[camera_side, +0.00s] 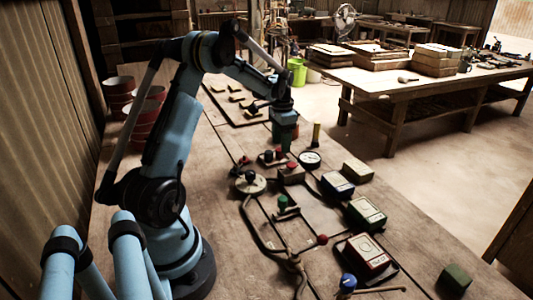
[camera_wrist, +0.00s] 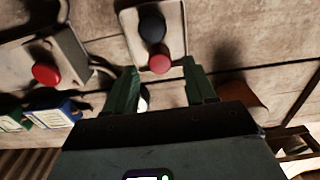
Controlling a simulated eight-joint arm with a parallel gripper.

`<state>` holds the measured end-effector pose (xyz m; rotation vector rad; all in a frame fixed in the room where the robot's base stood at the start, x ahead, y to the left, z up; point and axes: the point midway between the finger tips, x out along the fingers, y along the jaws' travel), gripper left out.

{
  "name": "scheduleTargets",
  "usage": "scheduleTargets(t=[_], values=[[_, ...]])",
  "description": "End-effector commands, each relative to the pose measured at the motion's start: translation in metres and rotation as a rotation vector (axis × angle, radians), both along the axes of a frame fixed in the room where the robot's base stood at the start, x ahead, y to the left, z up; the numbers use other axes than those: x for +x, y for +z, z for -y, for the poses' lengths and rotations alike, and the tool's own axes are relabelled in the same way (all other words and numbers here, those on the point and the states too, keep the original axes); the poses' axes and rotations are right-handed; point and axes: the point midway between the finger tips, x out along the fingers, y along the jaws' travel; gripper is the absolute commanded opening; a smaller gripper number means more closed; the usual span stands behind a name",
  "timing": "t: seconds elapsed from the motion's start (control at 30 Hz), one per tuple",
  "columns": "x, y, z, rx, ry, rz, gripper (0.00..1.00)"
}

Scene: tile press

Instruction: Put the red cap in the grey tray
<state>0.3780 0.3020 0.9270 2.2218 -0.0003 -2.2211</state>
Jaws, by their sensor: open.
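My gripper (camera_side: 285,138) points down over the bench, above a small block with a black knob and a red knob. In the wrist view its two green fingers (camera_wrist: 162,82) are apart, with nothing held between them. The red round top (camera_wrist: 160,63) on that pale block (camera_wrist: 160,20) shows between the fingertips, beside the black one (camera_wrist: 152,28). Another red button (camera_wrist: 46,74) sits on a block at the left; it also shows in the side view (camera_side: 292,165). I cannot tell which red piece is the cap. I cannot make out a clear grey tray.
A round gauge (camera_side: 309,159) and a yellow upright cylinder (camera_side: 316,134) stand close to the right. Boxes (camera_side: 366,213) line the right edge. A disc with a black knob (camera_side: 250,182) and bent pipes (camera_side: 262,238) lie nearer. Red pots (camera_side: 145,118) stand behind my arm.

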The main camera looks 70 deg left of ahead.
Motion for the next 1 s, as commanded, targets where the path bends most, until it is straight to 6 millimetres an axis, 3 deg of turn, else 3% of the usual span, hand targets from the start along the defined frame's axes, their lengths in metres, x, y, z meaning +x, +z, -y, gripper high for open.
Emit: scheduleTargets(t=[0.3,0.67,0.77,1.0], values=[[0.0,0.064,0.0,0.0,0.0,0.0,0.55],[0.001,0.096,0.004,0.004,-0.002,0.005,0.55],[0.003,0.105,0.021,0.018,-0.005,0.025,0.55],[0.004,0.132,0.102,0.079,-0.01,0.149,0.55]])
